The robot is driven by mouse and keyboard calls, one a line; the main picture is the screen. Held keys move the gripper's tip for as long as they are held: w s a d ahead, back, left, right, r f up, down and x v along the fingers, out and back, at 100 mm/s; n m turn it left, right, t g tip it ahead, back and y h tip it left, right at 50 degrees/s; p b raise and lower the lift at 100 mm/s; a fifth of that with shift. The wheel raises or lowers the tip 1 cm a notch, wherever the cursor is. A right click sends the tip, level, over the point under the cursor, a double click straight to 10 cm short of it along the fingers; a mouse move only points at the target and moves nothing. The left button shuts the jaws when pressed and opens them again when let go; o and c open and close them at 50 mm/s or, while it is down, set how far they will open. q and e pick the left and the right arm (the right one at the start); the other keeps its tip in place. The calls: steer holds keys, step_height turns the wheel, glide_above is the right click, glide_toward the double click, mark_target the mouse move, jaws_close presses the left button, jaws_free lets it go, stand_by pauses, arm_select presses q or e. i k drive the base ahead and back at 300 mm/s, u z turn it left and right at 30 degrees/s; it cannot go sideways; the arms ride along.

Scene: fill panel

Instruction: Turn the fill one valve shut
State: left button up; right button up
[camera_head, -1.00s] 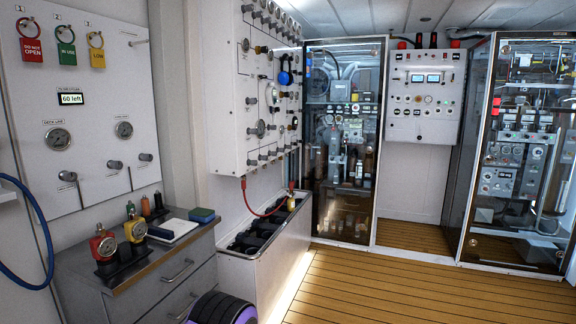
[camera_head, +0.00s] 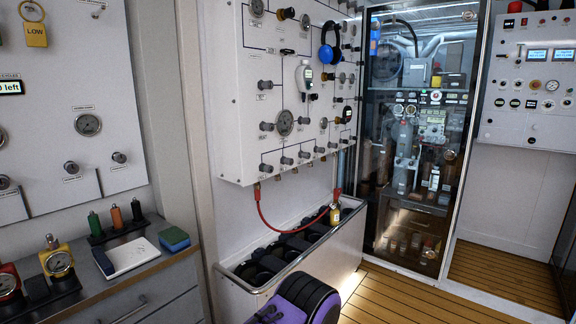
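The white fill panel (camera_head: 228,90) hangs on the wall at centre, carrying several grey round valve knobs and gauges. A lower row of knobs includes one at the left end (camera_head: 266,168) and another beside it (camera_head: 287,160). Higher up are a left knob (camera_head: 266,126) and a gauge (camera_head: 284,122). The labels are too small to read, so I cannot tell which knob is the fill one valve or how far it is turned. A red hose (camera_head: 264,217) loops below the panel.
A trough of dark cylinders (camera_head: 275,262) stands beneath the panel. Glass-fronted cabinet (camera_head: 417,150) is behind. Wooden floor (camera_head: 400,295) is clear at right.

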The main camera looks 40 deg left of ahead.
mark_target(268, 168)
steer(key=u, duration=0.4)
steer(key=i, duration=1.15)
steer(key=u, duration=0.75)
